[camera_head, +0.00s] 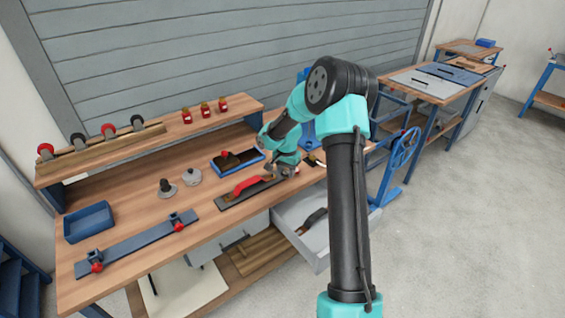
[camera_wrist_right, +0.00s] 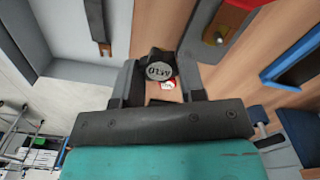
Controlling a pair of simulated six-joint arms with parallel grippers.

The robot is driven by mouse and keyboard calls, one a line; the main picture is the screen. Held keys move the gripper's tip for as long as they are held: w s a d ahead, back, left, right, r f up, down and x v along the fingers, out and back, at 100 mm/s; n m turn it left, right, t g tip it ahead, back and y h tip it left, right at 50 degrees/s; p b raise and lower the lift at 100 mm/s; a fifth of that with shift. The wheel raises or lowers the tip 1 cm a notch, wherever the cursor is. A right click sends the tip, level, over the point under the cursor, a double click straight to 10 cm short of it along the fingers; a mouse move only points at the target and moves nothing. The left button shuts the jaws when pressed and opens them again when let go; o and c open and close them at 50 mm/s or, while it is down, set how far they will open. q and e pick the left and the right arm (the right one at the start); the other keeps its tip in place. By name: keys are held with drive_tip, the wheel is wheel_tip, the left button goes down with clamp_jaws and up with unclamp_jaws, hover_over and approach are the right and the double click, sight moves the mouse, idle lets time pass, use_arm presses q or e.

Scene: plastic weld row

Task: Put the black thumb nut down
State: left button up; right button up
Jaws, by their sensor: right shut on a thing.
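The black thumb nut (camera_wrist_right: 159,67), with a pale M10 mark on its face, sits between the fingertips of my right gripper (camera_wrist_right: 159,80) in the right wrist view. The fingers are shut on it, and it is held above the wooden bench (camera_head: 130,220). In the head view my right gripper (camera_head: 284,172) is at the bench's right part, beside a dark plate with a red handle (camera_head: 248,185); the nut cannot be made out there. My left gripper is not in view.
An open grey drawer (camera_head: 318,259) holding a dark tool (camera_head: 313,219) juts out below. A blue tray (camera_head: 238,161) lies behind the red-handled plate. A blue bar with red knobs (camera_head: 135,246) and a blue bin (camera_head: 89,222) are at left. Bare wood lies between the bar and plate.

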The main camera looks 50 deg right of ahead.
drive_tip(key=w+d, duration=0.3)
drive_tip(key=d, duration=0.1)
drive_tip(key=w+d+f, duration=0.1)
drive_tip(key=w+d, duration=0.2)
drive_tip(key=w, duration=0.1)
drive_tip(key=w+d, duration=0.3)
drive_tip(key=d, duration=0.1)
drive_tip(key=shift+w+d+f, duration=0.15)
drive_tip(key=shift+d+f, duration=0.05)
drive_tip(key=shift+d, duration=0.15)
drive_tip(key=shift+w+d, duration=0.15)
drive_tip(key=shift+f, duration=1.8)
drive_tip(key=shift+f, duration=0.1)
drive_tip(key=o, duration=0.9)
drive_tip(key=shift+c, duration=0.2)
